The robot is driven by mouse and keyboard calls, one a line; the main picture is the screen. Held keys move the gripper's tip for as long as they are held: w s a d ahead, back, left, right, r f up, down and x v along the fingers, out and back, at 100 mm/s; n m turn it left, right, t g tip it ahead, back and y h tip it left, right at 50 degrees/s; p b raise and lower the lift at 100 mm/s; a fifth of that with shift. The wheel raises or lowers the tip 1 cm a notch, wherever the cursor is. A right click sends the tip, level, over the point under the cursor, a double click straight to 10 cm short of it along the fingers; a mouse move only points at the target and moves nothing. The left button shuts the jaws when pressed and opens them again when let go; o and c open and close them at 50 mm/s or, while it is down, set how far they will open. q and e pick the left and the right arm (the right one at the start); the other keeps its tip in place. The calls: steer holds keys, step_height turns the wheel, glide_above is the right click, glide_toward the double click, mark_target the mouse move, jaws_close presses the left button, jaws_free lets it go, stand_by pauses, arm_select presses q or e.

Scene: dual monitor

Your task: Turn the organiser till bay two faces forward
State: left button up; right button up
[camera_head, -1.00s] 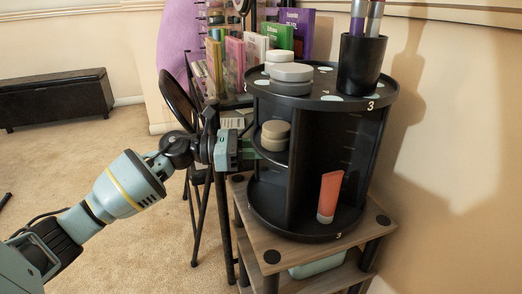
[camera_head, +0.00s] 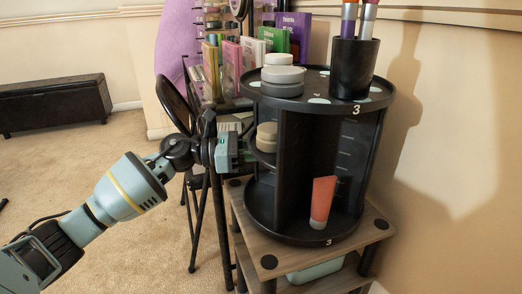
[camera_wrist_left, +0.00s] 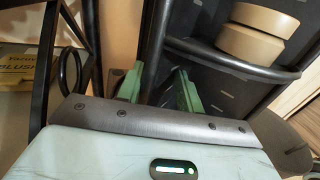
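The organiser (camera_head: 293,190) is a black round two-tier carousel standing upright on a small wooden side table. A white 3 shows on its top rim and on its base rim, both facing front and slightly right. An orange tube (camera_head: 322,201) leans in the bay above that lower 3. Stacked beige jars (camera_head: 266,137) sit on a shelf in the bay to the left. My left gripper (camera_head: 232,152) is at the organiser's left edge. In the left wrist view its green fingers (camera_wrist_left: 158,88) lie either side of a black upright post (camera_wrist_left: 157,50), apparently closed on it. My right gripper is out of view.
White and grey jars (camera_head: 283,76) and a black brush cup (camera_head: 355,66) stand on the organiser's top. The side table (camera_head: 310,262) has little spare room. A black stand with a round mirror (camera_head: 176,104) is close to my left wrist. The wall is close on the right.

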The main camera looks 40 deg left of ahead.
arm_select(q)
steer(key=shift+s+d+f, duration=0.1)
steer(key=shift+s+d, duration=0.05)
steer(key=shift+s+a, duration=0.4)
steer(key=p+v, duration=0.2)
steer(key=v, duration=0.4)
steer(key=shift+s+a, duration=0.25)
steer(key=shift+a, duration=0.05)
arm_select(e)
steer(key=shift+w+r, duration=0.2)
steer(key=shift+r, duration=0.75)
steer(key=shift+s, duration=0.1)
arm_select(q)
steer(key=shift+r, duration=0.2)
